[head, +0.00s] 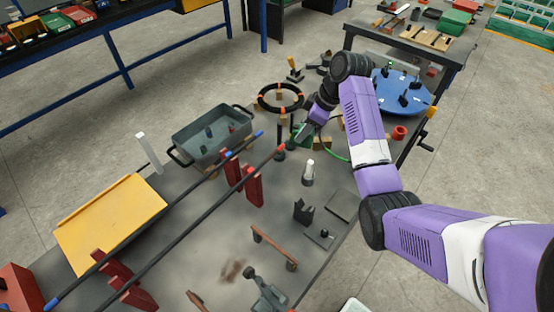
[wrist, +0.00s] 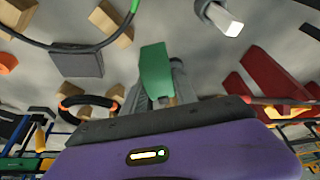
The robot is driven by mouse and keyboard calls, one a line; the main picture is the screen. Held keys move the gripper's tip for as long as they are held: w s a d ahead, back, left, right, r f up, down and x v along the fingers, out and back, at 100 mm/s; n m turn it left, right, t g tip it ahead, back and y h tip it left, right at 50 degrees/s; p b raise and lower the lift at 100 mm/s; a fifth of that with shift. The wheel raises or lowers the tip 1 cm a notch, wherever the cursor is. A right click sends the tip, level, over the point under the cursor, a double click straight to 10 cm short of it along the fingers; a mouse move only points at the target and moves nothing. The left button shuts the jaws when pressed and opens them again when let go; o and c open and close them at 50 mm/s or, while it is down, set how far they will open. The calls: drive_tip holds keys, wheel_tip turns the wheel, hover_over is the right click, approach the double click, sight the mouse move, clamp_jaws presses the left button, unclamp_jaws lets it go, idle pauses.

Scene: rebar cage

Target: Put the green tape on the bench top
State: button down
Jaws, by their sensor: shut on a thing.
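The green tape (wrist: 154,72) shows in the wrist view as a small green piece between the fingers of my gripper (wrist: 160,92). My gripper is shut on it. In the head view my gripper (head: 301,134) reaches over the far part of the grey bench top (head: 215,240), and a bit of green shows at its tip. I cannot tell for certain how much gap lies between the tape and the bench. My fingers partly hide the tape in the head view.
A grey tub (head: 212,138) and a yellow tray (head: 108,222) stand on the left. Long dark bars rest on red supports (head: 252,186). A white-topped cylinder (head: 308,173), a black-and-orange ring (head: 280,98) and a blue disc (head: 402,92) are nearby. Bare bench lies around (head: 280,215).

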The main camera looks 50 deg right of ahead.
drive_tip(key=a+f, duration=0.1)
drive_tip(key=a, duration=0.1)
drive_tip(key=a+f, duration=0.1)
drive_tip(key=a, duration=0.1)
drive_tip(key=a+f+p, duration=0.1)
drive_tip(key=a, duration=0.1)
drive_tip(key=shift+s+a+f, duration=0.1)
drive_tip(key=shift+a+f, duration=0.1)
drive_tip(key=shift+a, duration=0.2)
drive_tip(key=shift+s+a+f+p, duration=0.1)
drive_tip(key=shift+a+f+p, duration=0.35)
drive_tip(key=shift+a+f, duration=0.6)
drive_tip(key=shift+a, duration=0.15)
drive_tip(key=c, duration=1)
unclamp_jaws()
drive_tip(key=shift+f, duration=0.1)
drive_tip(key=shift+o, duration=0.2)
